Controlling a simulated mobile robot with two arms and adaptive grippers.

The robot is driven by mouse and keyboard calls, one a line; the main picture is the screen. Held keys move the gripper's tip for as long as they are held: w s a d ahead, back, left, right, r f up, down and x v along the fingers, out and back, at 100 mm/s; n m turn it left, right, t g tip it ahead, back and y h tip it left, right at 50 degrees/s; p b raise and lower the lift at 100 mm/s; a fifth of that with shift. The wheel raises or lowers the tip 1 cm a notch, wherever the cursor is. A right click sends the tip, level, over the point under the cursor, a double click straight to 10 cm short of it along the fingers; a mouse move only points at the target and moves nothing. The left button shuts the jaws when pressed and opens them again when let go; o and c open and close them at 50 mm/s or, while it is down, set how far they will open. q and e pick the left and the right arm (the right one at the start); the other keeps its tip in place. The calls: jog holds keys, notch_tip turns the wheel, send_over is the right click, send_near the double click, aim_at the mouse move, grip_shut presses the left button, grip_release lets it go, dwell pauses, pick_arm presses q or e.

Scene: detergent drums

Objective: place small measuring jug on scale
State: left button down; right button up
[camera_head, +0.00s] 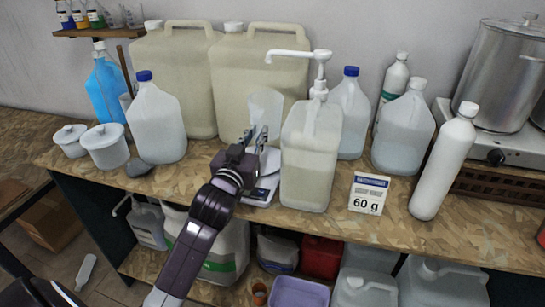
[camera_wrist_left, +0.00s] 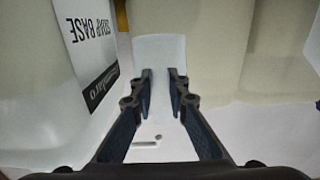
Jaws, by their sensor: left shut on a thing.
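The small measuring jug (camera_head: 266,104) is a pale translucent vessel above the scale in the head view. In the left wrist view the jug (camera_wrist_left: 159,52) stands between the finger pads. My left gripper (camera_head: 258,137) is shut on the jug; it also shows in the left wrist view (camera_wrist_left: 163,92). The white scale (camera_head: 264,187) lies on the bench below the gripper, partly hidden by my wrist and the pump bottle. I cannot tell whether the jug's base touches the scale. My right gripper is not in view.
A pump bottle (camera_head: 309,150) stands close to the right of the scale. Large cream drums (camera_head: 257,75) stand close behind. A white jug with a blue cap (camera_head: 156,122) is at the left. A "60 g" card (camera_head: 368,195) stands at the front right.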

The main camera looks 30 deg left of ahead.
pick_arm(q)
jog(key=f, duration=0.3)
jog(key=s+f, duration=0.1)
jog(key=f, duration=0.1)
jog(key=shift+a, duration=0.25)
notch_tip(320, 180, down, 4)
jog(key=shift+w+d+r, duration=0.1)
jog(key=shift+w+r, duration=0.05)
jog(key=shift+r, duration=0.1)
jog(key=shift+f, duration=0.2)
jog(key=c, duration=1.9)
grip_release()
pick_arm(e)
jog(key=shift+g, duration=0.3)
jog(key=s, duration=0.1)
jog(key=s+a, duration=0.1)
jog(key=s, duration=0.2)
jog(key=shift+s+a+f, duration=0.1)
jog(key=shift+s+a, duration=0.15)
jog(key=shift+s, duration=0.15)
